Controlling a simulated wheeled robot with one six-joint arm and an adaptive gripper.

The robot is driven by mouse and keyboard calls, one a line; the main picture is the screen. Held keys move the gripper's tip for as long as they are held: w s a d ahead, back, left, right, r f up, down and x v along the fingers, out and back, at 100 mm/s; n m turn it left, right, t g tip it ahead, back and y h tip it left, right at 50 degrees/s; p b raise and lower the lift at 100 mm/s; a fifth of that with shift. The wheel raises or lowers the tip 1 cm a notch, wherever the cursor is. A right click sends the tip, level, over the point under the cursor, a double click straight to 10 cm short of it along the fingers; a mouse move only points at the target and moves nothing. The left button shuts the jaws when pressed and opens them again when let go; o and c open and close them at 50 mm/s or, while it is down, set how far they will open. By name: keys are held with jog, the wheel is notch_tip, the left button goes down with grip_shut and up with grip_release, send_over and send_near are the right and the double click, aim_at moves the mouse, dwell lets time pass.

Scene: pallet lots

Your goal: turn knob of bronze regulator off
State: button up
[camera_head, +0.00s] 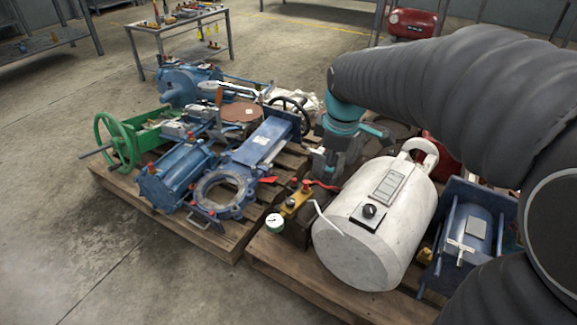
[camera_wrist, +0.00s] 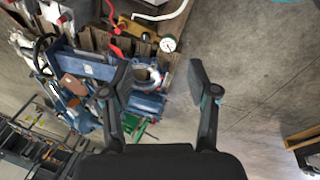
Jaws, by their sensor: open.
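A yellow-bronze fitting (camera_head: 297,200), which looks like the bronze regulator, sits at the near edge of the right pallet, left of a white cylinder. It has small red parts on top and a round white gauge (camera_head: 275,222) at its near end. In the wrist view the fitting (camera_wrist: 139,30) and gauge (camera_wrist: 168,44) show at the top. Which small part is its knob I cannot tell. My gripper (camera_wrist: 160,84) is open and empty, its fingers apart from the fitting. In the head view my gripper is behind the fitting, partly hidden.
The white cylinder (camera_head: 362,235) carries a black dial (camera_head: 370,211). A blue motor (camera_head: 467,236) stands to its right. Blue valves (camera_head: 178,178) and a green handwheel (camera_head: 117,143) crowd the left pallet (camera_head: 213,240). The floor at the front left is clear.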

jog(key=w+a+f+n+g, duration=0.2)
jog(key=w+a+f+n, duration=0.2)
jog(key=w+f+n, duration=0.45)
jog(key=n+p, duration=0.1)
jog(key=n, duration=0.5)
send_over(290, 200)
notch_tip(290, 200, down, 8)
jog(key=shift+g, duration=0.4)
notch_tip(290, 200, down, 14)
jog(key=shift+f, duration=0.1)
grip_shut()
